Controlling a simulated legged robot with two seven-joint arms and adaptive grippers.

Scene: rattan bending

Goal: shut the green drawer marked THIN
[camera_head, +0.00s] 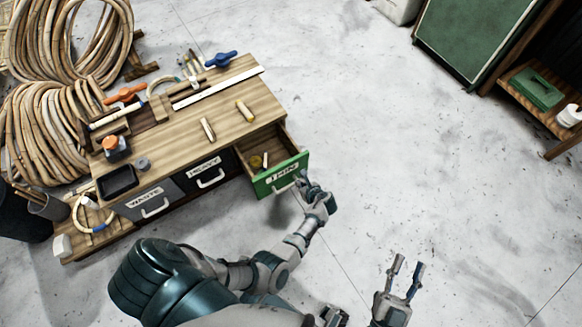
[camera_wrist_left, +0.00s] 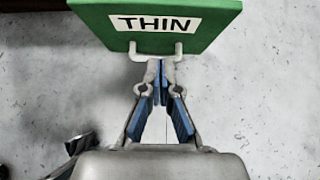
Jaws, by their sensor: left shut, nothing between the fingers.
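The green drawer marked THIN (camera_head: 281,176) is pulled out from the right end of the wooden bench (camera_head: 237,117). Its inside shows, with a few small pieces in it. In the left wrist view its green front (camera_wrist_left: 205,35) fills the top, with a white label and a pale handle (camera_wrist_left: 153,50). My left gripper (camera_head: 302,184) is at the drawer front beside the handle; in the wrist view its fingertips (camera_wrist_left: 158,66) are together just at the handle, with nothing between them. I cannot tell if they touch it. My right gripper (camera_head: 406,272) is open and empty over the floor.
The WASTE drawer (camera_head: 148,203) and HEAVY drawer (camera_head: 207,175) look closed. Tools and short rattan pieces lie on the bench top. Rattan coils (camera_head: 45,130) stand at the left. A green cabinet (camera_head: 478,35) and a shelf (camera_head: 540,105) are at the right. The floor between is clear.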

